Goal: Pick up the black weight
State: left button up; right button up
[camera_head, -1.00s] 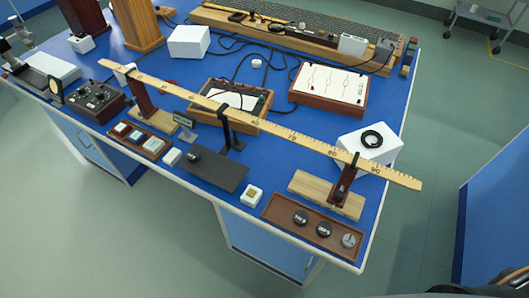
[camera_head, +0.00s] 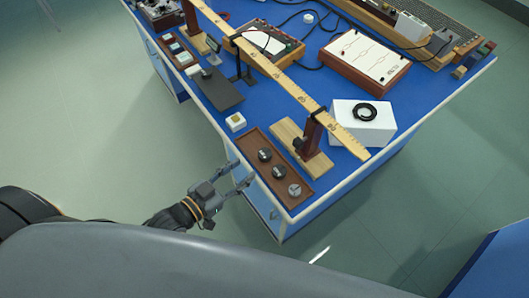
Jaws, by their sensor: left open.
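A brown tray (camera_head: 256,138) lies at the front edge of the blue bench. In it are two round black weights, one at the far end (camera_head: 264,155) and one in the middle (camera_head: 278,171), and a grey disc weight (camera_head: 294,190) at the near end. My left gripper (camera_head: 242,172) is open and empty, its fingers pointing toward the tray from the front left. It is near the bench's front edge, apart from the weights; its exact height is unclear. My right gripper is not in view.
A long yellow ruler (camera_head: 275,72) runs above the bench on stands, with its near wooden base (camera_head: 290,136) beside the tray. A white box (camera_head: 362,128) bears a black ring (camera_head: 365,112). A small white block (camera_head: 235,122) and a dark plate (camera_head: 220,92) lie left of the tray.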

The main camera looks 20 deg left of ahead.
aim_at(263, 155)
pick_arm(q)
jog(key=x, duration=0.4)
jog(key=shift+w+d, duration=0.15)
jog(key=shift+w, duration=0.1)
jog(key=shift+w+d+f, duration=0.15)
jog(key=shift+w+d, duration=0.1)
jog(key=shift+w, duration=0.1)
jog(key=p+x, duration=0.1)
jog(key=x, duration=0.4)
jog(key=shift+a+f, duration=0.15)
grip_shut()
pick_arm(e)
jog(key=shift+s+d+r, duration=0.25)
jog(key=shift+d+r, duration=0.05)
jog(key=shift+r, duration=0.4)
